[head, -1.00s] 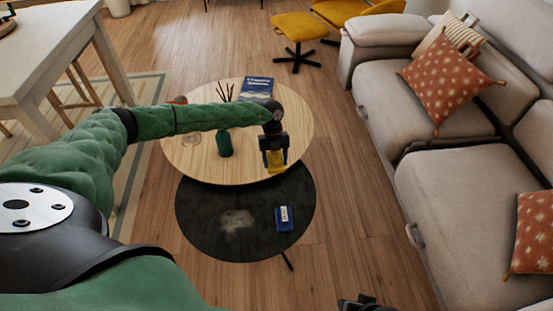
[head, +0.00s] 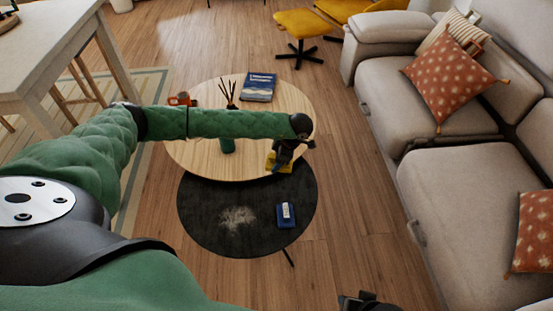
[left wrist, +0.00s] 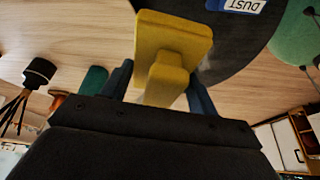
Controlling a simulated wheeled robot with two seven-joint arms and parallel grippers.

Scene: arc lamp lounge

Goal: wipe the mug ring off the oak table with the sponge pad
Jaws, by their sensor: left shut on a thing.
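The round oak table (head: 200,163) stands in the middle of the head view, with my left arm stretched across it. My left gripper (head: 282,157) is at the table's right front edge, shut on the yellow sponge pad (head: 273,165). In the left wrist view, the sponge pad (left wrist: 172,38) has its block-like grip between the fingers of my left gripper (left wrist: 160,85). I cannot make out the mug ring now; my arm hides part of the tabletop. My right gripper (head: 358,302) shows only partly at the bottom edge, and its jaws are unclear.
A lower black table (head: 205,235) in front carries a pale dusty patch (head: 237,217) and a blue labelled pad (head: 286,216). A sofa (head: 400,120) stands right.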

